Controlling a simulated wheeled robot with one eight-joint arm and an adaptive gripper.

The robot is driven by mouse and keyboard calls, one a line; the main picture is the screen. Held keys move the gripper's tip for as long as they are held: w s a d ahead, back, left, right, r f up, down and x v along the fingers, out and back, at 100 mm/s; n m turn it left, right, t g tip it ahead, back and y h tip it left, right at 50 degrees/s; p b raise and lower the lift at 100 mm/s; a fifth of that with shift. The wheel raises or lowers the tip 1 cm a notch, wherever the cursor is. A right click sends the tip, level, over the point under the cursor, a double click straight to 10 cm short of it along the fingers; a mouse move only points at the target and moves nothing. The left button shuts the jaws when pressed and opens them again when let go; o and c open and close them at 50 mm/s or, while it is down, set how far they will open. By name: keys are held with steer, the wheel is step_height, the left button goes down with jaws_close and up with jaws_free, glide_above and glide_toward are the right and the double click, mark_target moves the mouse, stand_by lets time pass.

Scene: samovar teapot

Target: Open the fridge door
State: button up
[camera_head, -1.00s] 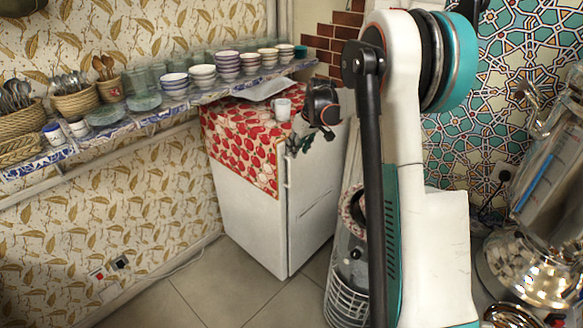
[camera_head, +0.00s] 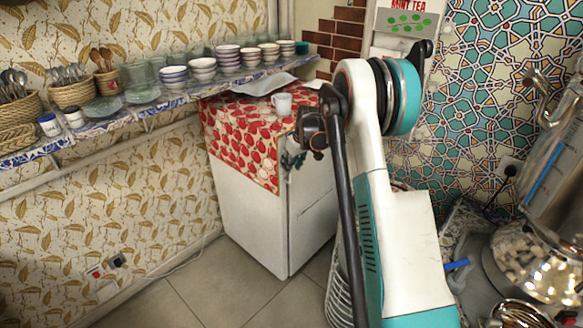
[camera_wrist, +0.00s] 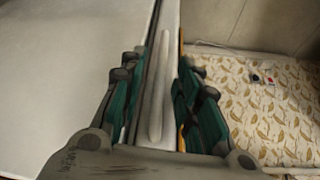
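The white fridge (camera_head: 255,222) stands against the wall, with a red-and-white cloth (camera_head: 240,140) over its top. Its door (camera_head: 312,215) is the right-hand face and looks closed. My gripper (camera_head: 293,160) is at the upper left edge of that door, partly hidden by my arm. In the wrist view my gripper (camera_wrist: 160,65) is open, its two green fingers on either side of a slim pale handle (camera_wrist: 155,95) along the fridge edge. A gap shows between the handle and the right finger. Contact with the left finger cannot be told.
A white mug (camera_head: 282,103) stands on the fridge top near my wrist. A shelf (camera_head: 145,112) with bowls and glasses runs along the left wall. A metal samovar (camera_head: 545,255) is at the right.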

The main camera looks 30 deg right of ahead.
steer(key=shift+f, duration=0.15)
jaws_close()
steer(key=shift+a, duration=0.1)
